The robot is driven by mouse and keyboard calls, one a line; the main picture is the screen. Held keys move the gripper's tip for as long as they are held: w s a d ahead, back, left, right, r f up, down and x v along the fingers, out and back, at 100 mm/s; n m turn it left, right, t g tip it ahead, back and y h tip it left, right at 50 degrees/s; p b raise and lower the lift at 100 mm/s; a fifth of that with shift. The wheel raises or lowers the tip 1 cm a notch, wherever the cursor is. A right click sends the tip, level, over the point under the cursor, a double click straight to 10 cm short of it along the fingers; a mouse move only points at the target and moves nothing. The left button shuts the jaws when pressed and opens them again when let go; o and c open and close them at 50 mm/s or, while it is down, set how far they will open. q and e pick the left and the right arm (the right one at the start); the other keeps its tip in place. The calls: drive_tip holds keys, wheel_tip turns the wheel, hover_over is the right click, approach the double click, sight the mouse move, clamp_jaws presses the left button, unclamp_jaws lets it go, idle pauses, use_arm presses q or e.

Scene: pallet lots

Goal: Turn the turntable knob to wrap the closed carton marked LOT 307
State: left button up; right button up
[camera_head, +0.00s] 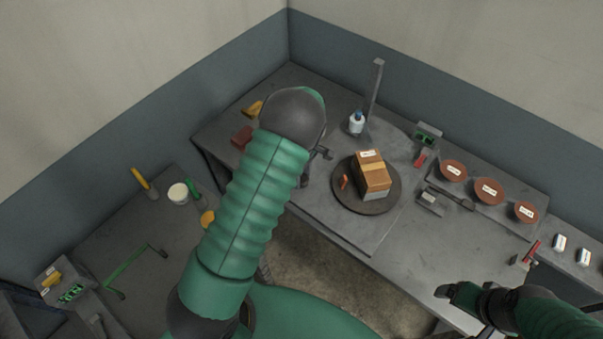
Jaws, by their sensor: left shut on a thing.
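The brown carton (370,161), closed on top, stands on the round dark turntable (352,205). It has a white label too small to read, and its lower side looks pale grey. A small orange-red piece (344,182) is on the turntable, left of the carton. My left gripper (324,153) is at the turntable's far left edge, partly hidden by my arm. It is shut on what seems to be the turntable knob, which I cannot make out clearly. My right gripper (445,292) is over the bench's front edge, away from the carton; its jaw gap is unclear.
A grey post (374,90) and a white bottle (357,122) stand behind the turntable. Several brown round containers (453,170) are on the right, near a grey device (430,202). A side table (110,225) at left holds a white cup (178,193).

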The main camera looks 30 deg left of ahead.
sight(303, 177)
use_arm(q)
drive_tip(key=shift+w+r+n+p, duration=0.1)
drive_tip(key=shift+n+p, duration=0.65)
drive_tip(key=shift+n, duration=1.45)
drive_tip(key=o, duration=1.4)
drive_tip(key=shift+d, duration=0.1)
wheel_tip(303, 177, up, 17)
drive_tip(key=shift+w+f+b, duration=0.1)
drive_tip(key=shift+f+b, duration=0.1)
drive_tip(key=shift+b, duration=0.65)
